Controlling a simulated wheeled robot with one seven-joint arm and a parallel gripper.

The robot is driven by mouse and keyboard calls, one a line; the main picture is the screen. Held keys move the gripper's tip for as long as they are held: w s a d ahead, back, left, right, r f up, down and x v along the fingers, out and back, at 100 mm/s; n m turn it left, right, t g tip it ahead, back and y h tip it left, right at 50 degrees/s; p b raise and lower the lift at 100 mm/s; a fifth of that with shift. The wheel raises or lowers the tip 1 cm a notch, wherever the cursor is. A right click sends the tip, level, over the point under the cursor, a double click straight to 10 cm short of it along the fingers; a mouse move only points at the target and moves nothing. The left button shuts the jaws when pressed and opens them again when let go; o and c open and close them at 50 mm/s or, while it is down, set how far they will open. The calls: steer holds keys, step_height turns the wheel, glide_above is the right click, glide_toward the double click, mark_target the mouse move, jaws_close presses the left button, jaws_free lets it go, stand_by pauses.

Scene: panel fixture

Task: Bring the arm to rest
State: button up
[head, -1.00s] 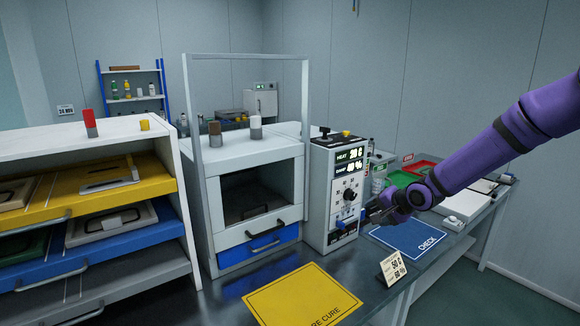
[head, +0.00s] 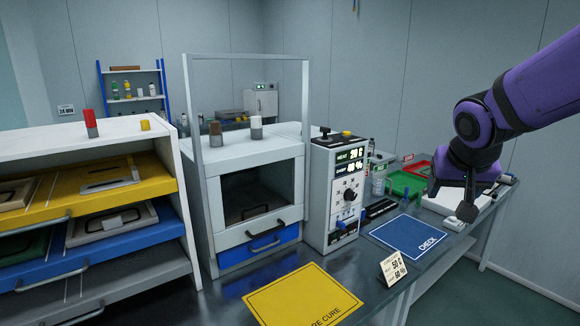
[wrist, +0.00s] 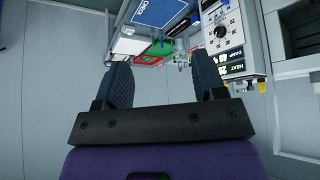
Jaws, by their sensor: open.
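My purple arm reaches in from the right in the head view. My gripper (head: 450,200) is in the air in front of the right end of the bench, to the right of the blue CHECK mat (head: 408,236). In the wrist view my gripper (wrist: 162,85) shows two dark fingers spread apart with nothing between them. The control panel (head: 345,190) with its dial, blue lever and lit HEAT and DAMP readouts stands to the left, apart from the gripper. The panel also shows upside down in the wrist view (wrist: 222,40).
A white chamber (head: 230,165) with an open front stands left of the panel. A shelf rack (head: 150,150) with trays is at far left. Red and green trays (head: 404,182) are behind the gripper.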

steer(key=s+r+n+y, duration=0.2)
steer(key=s+r, duration=0.1)
steer(key=s, duration=1.7)
steer(key=shift+a+r+n+g, duration=0.15)
steer(key=shift+n+g, duration=0.25)
